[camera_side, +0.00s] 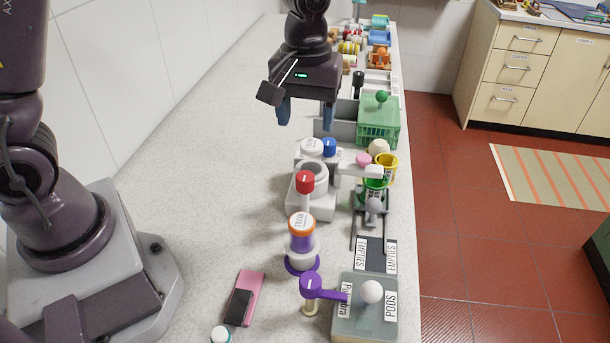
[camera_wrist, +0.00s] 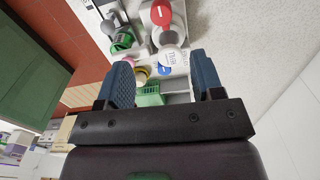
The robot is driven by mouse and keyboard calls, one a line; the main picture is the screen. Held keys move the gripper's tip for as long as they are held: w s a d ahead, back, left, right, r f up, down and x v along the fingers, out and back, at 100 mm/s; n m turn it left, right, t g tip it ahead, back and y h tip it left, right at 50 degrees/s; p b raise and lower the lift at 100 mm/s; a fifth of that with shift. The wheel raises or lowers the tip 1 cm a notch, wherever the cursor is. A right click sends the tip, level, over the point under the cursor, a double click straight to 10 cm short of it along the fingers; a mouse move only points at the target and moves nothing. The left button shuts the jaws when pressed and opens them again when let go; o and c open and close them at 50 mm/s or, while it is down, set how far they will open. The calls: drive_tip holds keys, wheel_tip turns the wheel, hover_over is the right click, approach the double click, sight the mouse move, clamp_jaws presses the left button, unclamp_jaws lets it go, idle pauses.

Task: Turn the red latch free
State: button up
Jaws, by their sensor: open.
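The red latch (camera_side: 305,182) is a round red knob with a white mark, on a pale post at the front of a white machine (camera_side: 313,203). In the wrist view the red latch (camera_wrist: 161,14) shows near the top edge, beyond the fingers. My gripper (camera_side: 306,114) hangs above and behind the machine, with its blue fingers apart and nothing between them. It is clear of the red latch. In the wrist view my gripper (camera_wrist: 162,62) has its fingers spread over the machine's white and blue caps.
A purple latch (camera_side: 310,286) stands by a box labelled PODS (camera_side: 365,320). An orange-topped canister (camera_side: 301,232) stands in front of the machine. A green basket (camera_side: 379,121), yellow cup (camera_side: 387,167) and green cup (camera_side: 376,188) lie right. The counter's left side is largely clear.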

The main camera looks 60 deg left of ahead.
sight(305, 176)
drive_tip(key=shift+n, duration=0.4)
wheel_tip(305, 176, down, 13)
drive_tip(key=c, duration=0.9)
